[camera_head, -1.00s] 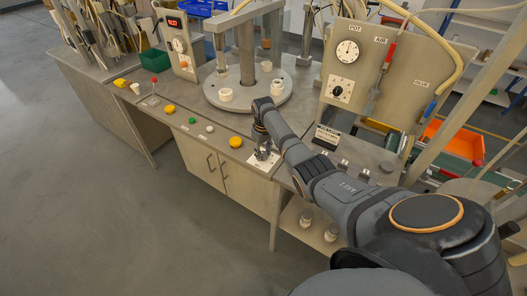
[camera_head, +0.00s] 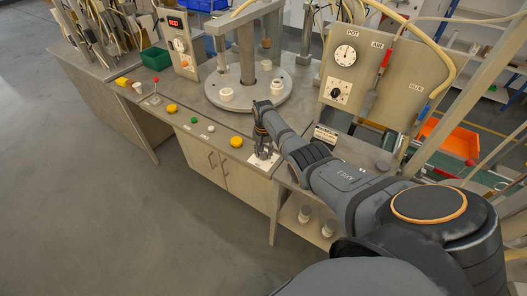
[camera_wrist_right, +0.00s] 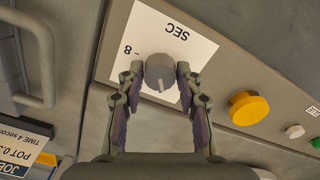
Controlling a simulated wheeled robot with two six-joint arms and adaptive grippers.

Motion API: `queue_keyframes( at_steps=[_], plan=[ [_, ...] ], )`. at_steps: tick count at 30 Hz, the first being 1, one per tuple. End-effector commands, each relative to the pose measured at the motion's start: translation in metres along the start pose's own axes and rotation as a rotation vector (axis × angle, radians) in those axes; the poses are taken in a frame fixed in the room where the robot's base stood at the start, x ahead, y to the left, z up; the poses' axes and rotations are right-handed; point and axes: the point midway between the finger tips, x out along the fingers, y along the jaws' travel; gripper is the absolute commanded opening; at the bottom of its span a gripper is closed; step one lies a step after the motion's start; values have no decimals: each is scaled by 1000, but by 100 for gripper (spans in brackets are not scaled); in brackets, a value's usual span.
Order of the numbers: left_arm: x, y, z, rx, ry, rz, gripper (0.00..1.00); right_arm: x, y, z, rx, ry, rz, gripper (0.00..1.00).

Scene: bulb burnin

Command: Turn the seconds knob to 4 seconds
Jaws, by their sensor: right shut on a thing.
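The seconds knob (camera_wrist_right: 160,70) is a round grey knob with a pale pointer line, on a white plate (camera_wrist_right: 190,42) marked SEC, upside down in the right wrist view. An 8 shows at the plate's left. The pointer line faces the bottom of that view; the other scale marks are hidden by the fingers. My right gripper (camera_wrist_right: 160,73) is shut on the knob, one finger on each side. In the head view my right gripper (camera_head: 264,152) stands over the white plate (camera_head: 262,163) at the bench front. My left gripper is not in view.
A yellow button (camera_wrist_right: 248,107) sits beside the plate, with white and green buttons beyond. A card (camera_wrist_right: 22,155) at lower left reads TIME 4 seconds in part. A round turntable (camera_head: 230,103) and an upright panel (camera_head: 345,75) stand behind my arm.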

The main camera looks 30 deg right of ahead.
Motion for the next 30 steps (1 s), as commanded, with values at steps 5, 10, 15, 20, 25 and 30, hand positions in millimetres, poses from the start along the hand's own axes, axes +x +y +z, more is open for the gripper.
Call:
queue_keyframes(
  at_steps=[5,10,15,20,25,30],
  plan=[
    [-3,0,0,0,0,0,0,-2,0,-1,65,4,-2,4],
    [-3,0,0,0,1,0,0,-2,0,-2,98,4,-2,4],
    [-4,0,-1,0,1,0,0,-2,0,-2,108,5,-2,4],
    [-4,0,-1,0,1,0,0,-2,0,-2,108,5,-2,4],
    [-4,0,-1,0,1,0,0,-2,0,-2,108,5,-2,40],
    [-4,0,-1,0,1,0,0,-1,0,-1,107,3,-2,58]
  ],
)
